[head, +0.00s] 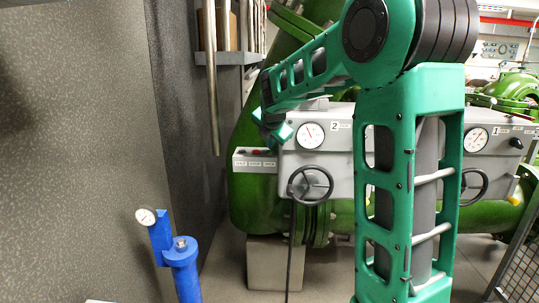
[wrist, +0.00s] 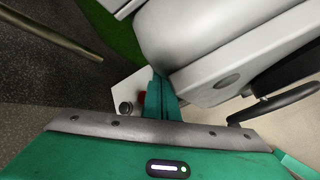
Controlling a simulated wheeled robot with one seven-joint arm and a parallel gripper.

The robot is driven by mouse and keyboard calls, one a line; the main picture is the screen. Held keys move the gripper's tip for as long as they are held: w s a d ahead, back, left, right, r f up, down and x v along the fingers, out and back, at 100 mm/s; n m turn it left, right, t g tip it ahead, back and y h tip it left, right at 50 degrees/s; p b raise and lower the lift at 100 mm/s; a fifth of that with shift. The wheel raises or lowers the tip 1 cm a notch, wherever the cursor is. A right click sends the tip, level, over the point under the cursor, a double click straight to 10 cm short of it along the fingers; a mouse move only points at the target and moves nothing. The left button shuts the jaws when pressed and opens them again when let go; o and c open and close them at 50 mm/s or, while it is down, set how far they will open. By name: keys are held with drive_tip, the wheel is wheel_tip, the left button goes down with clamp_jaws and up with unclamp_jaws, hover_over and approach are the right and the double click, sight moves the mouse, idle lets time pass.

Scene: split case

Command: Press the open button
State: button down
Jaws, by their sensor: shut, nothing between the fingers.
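A small light-grey button box (head: 255,161) with labels too small to read sits at the left side of the grey valve housing marked 2 (head: 335,165). In the wrist view the box (wrist: 121,88) shows a black button (wrist: 126,107) and a red button (wrist: 142,99) partly hidden by my fingers. Any third button is hidden behind my gripper, so I cannot make out the open button. My teal gripper (wrist: 160,97) is shut and empty, over the right end of the box. In the head view it (head: 271,142) is just above the box; I cannot tell whether it touches.
A handwheel (head: 310,185) and a dial gauge (head: 310,135) are on the housing. A similar housing marked 1 (head: 492,140) is at the right. A blue post (head: 182,255) with a gauge stands at lower left. A hanging pipe (head: 211,90) is left of my arm.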

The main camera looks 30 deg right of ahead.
drive_tip(key=shift+f, duration=0.4)
idle(0.6)
drive_tip(key=shift+r, duration=0.55)
wheel_tip(320, 180, up, 6)
drive_tip(key=shift+f, duration=0.1)
idle(0.6)
idle(0.7)
